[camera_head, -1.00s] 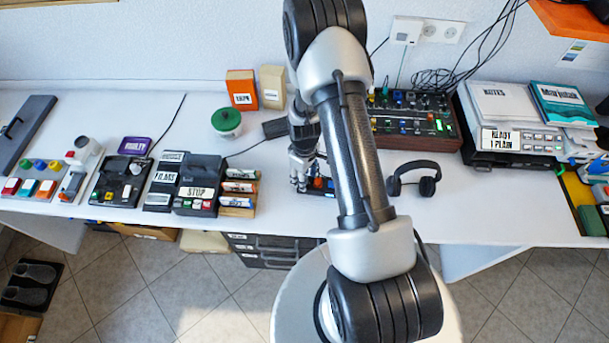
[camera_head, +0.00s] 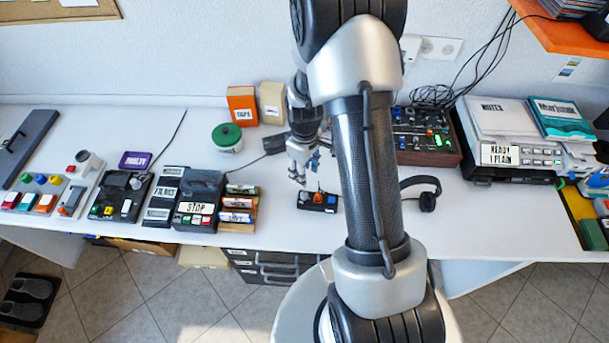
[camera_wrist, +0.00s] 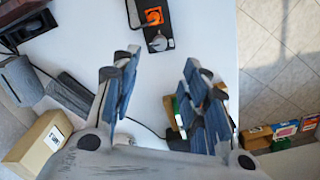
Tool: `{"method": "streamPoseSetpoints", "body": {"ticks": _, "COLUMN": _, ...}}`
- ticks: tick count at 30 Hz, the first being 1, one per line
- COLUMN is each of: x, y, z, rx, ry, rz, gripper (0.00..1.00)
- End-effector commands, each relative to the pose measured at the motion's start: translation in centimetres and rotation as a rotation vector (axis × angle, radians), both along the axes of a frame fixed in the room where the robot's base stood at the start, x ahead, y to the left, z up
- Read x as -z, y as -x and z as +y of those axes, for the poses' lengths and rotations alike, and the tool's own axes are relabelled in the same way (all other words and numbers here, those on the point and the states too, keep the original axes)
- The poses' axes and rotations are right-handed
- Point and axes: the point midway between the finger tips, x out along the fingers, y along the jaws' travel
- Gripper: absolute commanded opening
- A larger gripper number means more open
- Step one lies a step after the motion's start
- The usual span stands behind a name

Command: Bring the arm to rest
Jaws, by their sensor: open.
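My gripper (camera_head: 302,172) hangs above the white desk (camera_head: 370,222), behind and left of my forearm in the head view. In the wrist view my gripper (camera_wrist: 160,100) has its two blue-padded fingers spread wide with nothing between them. A small black box with an orange switch (camera_head: 318,200) lies on the desk just below and right of the fingers. The same box (camera_wrist: 152,22) shows at the top of the wrist view, apart from the fingertips. My forearm hides part of the desk and of the headphones.
A mixer panel (camera_head: 425,140) and dark headphones (camera_head: 427,198) are right of my arm. A jar with a green lid (camera_head: 227,137), an orange box (camera_head: 242,105) and a STOP box (camera_head: 200,203) stand left. An orange shelf (camera_head: 565,32) juts out upper right. Bare desk surrounds the small box.

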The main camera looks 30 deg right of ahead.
Motion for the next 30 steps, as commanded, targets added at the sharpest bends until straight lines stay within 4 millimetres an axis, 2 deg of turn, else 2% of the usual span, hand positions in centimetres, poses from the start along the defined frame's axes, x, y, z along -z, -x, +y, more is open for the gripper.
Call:
{"method": "streamPoseSetpoints", "body": {"ticks": 15, "x": -0.1, "y": 0.0, "z": 0.0, "rx": 0.0, "ry": 0.0, "rz": 0.0, "gripper": 0.41}}
{"method": "streamPoseSetpoints", "body": {"ticks": 19, "x": -1.4, "y": -0.1, "z": 0.3, "rx": 0.008, "ry": 0.003, "rz": -0.012, "gripper": 0.41}}
{"method": "streamPoseSetpoints", "body": {"ticks": 23, "x": -6.0, "y": -0.1, "z": 1.5, "rx": 0.044, "ry": 0.013, "rz": -0.052, "gripper": 0.41}}
{"method": "streamPoseSetpoints", "body": {"ticks": 25, "x": -9.3, "y": 0.3, "z": 2.5, "rx": 0.073, "ry": 0.018, "rz": -0.083, "gripper": 0.41}}
{"method": "streamPoseSetpoints", "body": {"ticks": 30, "x": -16.9, "y": 2.8, "z": 5.3, "rx": 0.155, "ry": 0.019, "rz": -0.155, "gripper": 0.41}}
